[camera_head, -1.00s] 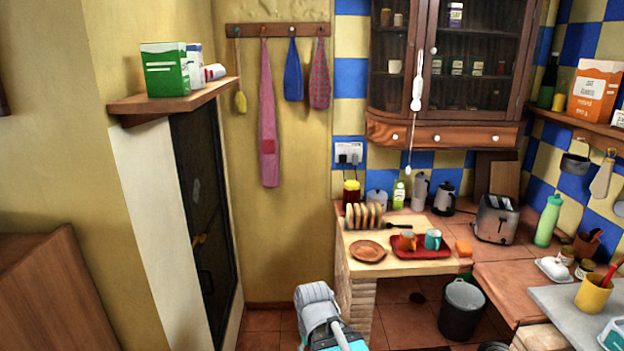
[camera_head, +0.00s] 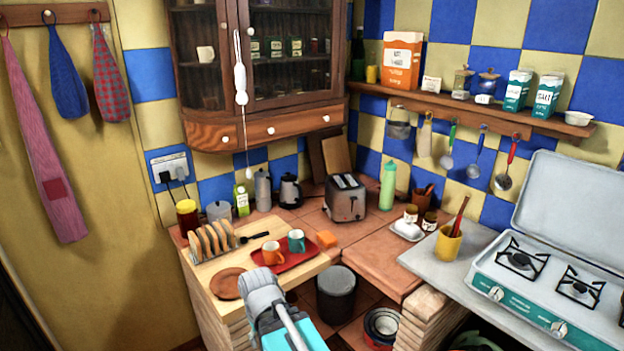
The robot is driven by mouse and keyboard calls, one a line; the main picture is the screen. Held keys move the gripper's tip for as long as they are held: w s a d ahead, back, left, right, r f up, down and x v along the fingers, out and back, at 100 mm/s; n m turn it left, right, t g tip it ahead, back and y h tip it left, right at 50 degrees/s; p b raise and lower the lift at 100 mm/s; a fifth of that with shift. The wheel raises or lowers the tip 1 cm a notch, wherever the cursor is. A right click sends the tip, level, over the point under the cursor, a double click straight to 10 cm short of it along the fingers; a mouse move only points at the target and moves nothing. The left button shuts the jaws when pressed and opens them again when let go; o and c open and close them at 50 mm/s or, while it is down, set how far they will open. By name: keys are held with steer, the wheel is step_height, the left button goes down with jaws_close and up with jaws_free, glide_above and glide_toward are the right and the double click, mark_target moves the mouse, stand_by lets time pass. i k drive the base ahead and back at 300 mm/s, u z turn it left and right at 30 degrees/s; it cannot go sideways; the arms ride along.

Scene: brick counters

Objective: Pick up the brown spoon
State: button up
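I cannot tell for sure which thing is the brown spoon. A reddish-brown utensil (camera_head: 461,212) stands tilted in a yellow cup (camera_head: 447,243) on the grey counter at the right. A small brown utensil (camera_head: 429,190) stands in a brown pot (camera_head: 420,201) near the back wall. A dark flat utensil (camera_head: 252,238) lies on the wooden board behind the red tray. Part of my grey and teal arm shows at the bottom centre, in front of the brick counter. My gripper's fingers are not visible.
A red tray (camera_head: 287,262) with two cups, a toast rack (camera_head: 211,242) and a brown plate (camera_head: 227,283) sit on the left counter. A toaster (camera_head: 345,198), green bottle (camera_head: 388,185) and butter dish (camera_head: 407,229) stand farther back. A stove (camera_head: 560,283) is at the right.

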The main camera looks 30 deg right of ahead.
mark_target(467, 198)
steer(key=z, duration=0.45)
steer(key=i, duration=0.8)
steer(key=z, duration=0.45)
steer(key=k, duration=0.95)
steer(key=z, duration=0.15)
steer(key=i, duration=0.95)
